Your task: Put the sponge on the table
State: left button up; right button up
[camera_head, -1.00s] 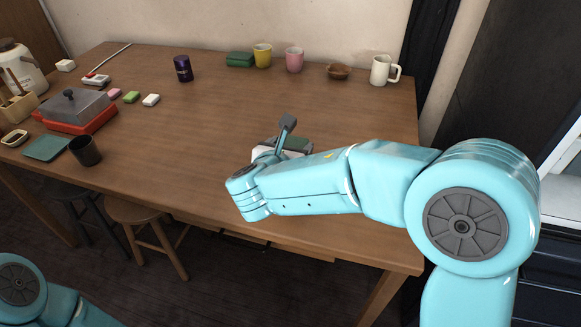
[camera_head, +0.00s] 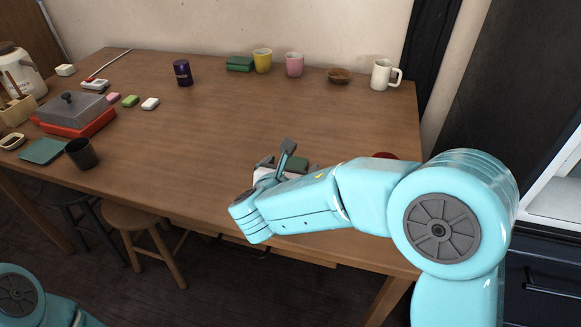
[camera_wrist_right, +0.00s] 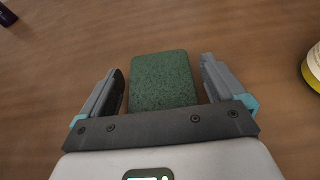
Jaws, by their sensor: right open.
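A green speckled sponge (camera_wrist_right: 163,80) lies between the two fingers of my right gripper (camera_wrist_right: 160,88) in the right wrist view, with gaps on both sides. The fingers are open and do not grip it. In the head view the sponge (camera_head: 299,163) shows as a green patch on the wooden table (camera_head: 200,140), partly hidden by my right gripper (camera_head: 276,166) and forearm. My left gripper is out of view.
A green block (camera_head: 240,64), yellow cup (camera_head: 262,60), pink cup (camera_head: 294,64), brown bowl (camera_head: 339,76) and white mug (camera_head: 381,75) stand along the back. A red object (camera_head: 384,155) shows behind my right arm. The table's middle is clear.

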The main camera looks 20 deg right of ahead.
jog(key=shift+r, duration=0.2)
jog(key=p+v, duration=0.2)
jog(key=v, duration=0.9)
jog(key=shift+p, duration=0.3)
jog(key=shift+s+a+r, duration=0.15)
jog(key=shift+s+a, duration=0.05)
jog(key=shift+s, duration=0.25)
